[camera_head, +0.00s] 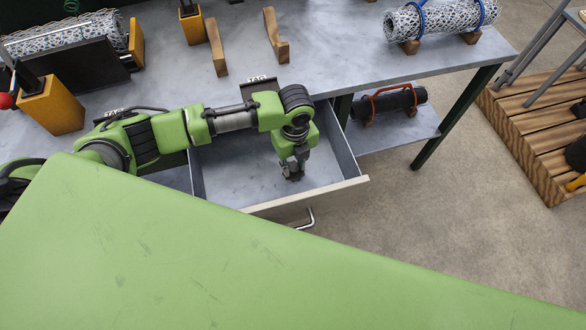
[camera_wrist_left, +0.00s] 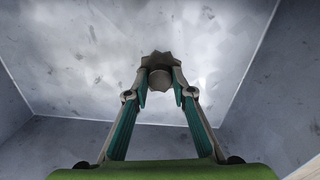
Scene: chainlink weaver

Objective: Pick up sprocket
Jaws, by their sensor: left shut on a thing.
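The sprocket (camera_wrist_left: 158,61) is a small toothed, brownish-grey disc with a round hub, seen in the left wrist view at the top middle. My left gripper (camera_wrist_left: 159,82) is shut on it, with a fingertip on either side of the hub. In the head view my left gripper (camera_head: 292,174) points down inside the open drawer (camera_head: 227,172), and the sprocket is a small dark shape at its fingertips. I cannot tell whether the sprocket touches the drawer floor. My right gripper is not in view.
The drawer's front panel (camera_head: 341,191) and side walls surround the left gripper. The grey workbench (camera_head: 330,50) lies above it, with wooden brackets (camera_head: 275,37) and a rolled mesh (camera_head: 440,17). A lower shelf holds a dark roll (camera_head: 390,103). The drawer floor otherwise looks empty.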

